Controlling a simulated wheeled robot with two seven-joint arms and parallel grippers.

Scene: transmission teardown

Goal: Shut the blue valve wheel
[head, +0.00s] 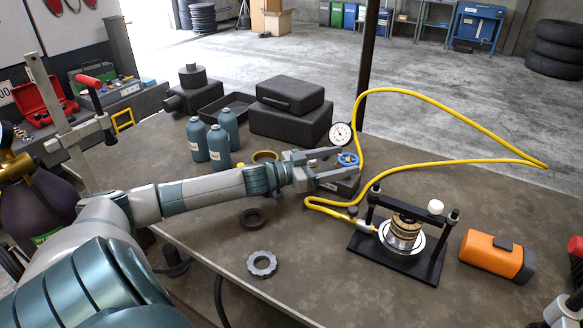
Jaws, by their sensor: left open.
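The blue valve wheel (347,159) is small and sits at the near end of the yellow hose, just below a round white-faced gauge (341,134). My left gripper (341,164) reaches in from the left with its fingers open. The fingers are on either side of the wheel, one behind it and one in front. I cannot tell whether either finger touches the wheel. A dark block (345,186) under the wheel is partly hidden by the gripper. My right gripper is not in view.
A yellow hose (455,101) loops to the right and back to a black press (402,240) holding a round stack. An orange device (490,255) lies right of it. Several teal bottles (219,148) and black cases (290,95) stand behind my left arm. A grey ring (262,263) lies near the front edge.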

